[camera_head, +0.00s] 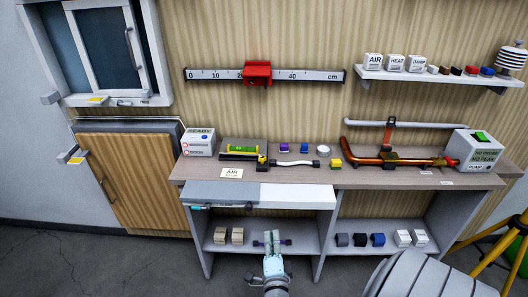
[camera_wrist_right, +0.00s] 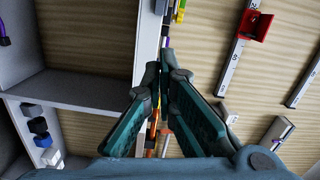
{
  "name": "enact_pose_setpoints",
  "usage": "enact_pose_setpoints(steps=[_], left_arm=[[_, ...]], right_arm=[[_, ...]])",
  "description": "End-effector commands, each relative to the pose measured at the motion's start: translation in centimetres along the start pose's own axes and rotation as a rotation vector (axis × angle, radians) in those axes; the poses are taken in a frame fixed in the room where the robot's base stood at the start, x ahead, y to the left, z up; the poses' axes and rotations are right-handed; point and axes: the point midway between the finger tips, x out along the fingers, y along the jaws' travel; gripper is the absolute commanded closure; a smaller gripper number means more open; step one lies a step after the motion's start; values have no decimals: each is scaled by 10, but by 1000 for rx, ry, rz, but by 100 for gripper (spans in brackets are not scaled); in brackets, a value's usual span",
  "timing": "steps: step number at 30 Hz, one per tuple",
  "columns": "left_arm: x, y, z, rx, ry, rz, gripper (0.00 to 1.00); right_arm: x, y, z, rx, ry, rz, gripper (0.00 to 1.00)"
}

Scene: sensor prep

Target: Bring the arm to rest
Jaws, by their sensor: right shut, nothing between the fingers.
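My right gripper (camera_head: 272,240) comes up from the bottom middle in the head view, in front of the lower shelf of the bench. Its fingers are together and empty. In the right wrist view the two teal fingers (camera_wrist_right: 160,70) meet at their tips, with the bench edge and the wood wall beyond them. A dark purple item (camera_head: 286,242) on the lower shelf is partly hidden behind the gripper in the head view. My left gripper is not in view.
The bench top (camera_head: 320,178) carries a white ready box (camera_head: 198,142), small parts, a copper pipe (camera_head: 365,160) and a pump box (camera_head: 472,150). A ruler rail with a red slider (camera_head: 257,73) is on the wall. Dark and white cubes (camera_head: 377,240) sit lower right. A yellow stand (camera_head: 500,248) is far right.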

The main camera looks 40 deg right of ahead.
Motion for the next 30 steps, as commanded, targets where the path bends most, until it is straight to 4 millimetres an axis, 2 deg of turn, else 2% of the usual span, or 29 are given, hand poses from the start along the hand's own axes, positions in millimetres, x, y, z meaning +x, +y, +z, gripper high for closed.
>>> enact_pose_setpoints(steps=[10,11,13,14,15,17,18,20,21,23,24,27,30], left_arm=[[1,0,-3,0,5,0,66],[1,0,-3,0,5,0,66],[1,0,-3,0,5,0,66],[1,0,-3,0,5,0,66],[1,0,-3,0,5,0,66],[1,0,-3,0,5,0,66],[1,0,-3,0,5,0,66],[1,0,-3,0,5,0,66],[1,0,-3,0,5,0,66],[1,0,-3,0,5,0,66],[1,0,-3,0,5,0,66],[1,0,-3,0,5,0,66],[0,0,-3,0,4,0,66]], right_arm=[[-5,1,3,-19,-10,3,100],[-5,2,8,-41,-33,7,100],[-9,12,31,-174,-147,18,100],[-14,23,44,-267,-219,28,100],[-25,45,62,-415,-332,48,100],[-53,92,80,-660,-518,95,100],[-77,129,84,-824,-648,134,100],[-118,183,77,-1055,-841,199,100],[-148,217,65,-1194,-966,246,100],[-191,260,39,-1373,-1142,315,100],[-219,283,17,-1473,-1244,365,100],[-275,320,-34,-1655,-1453,461,100],[-308,336,-71,-1734,-1561,521,100]])
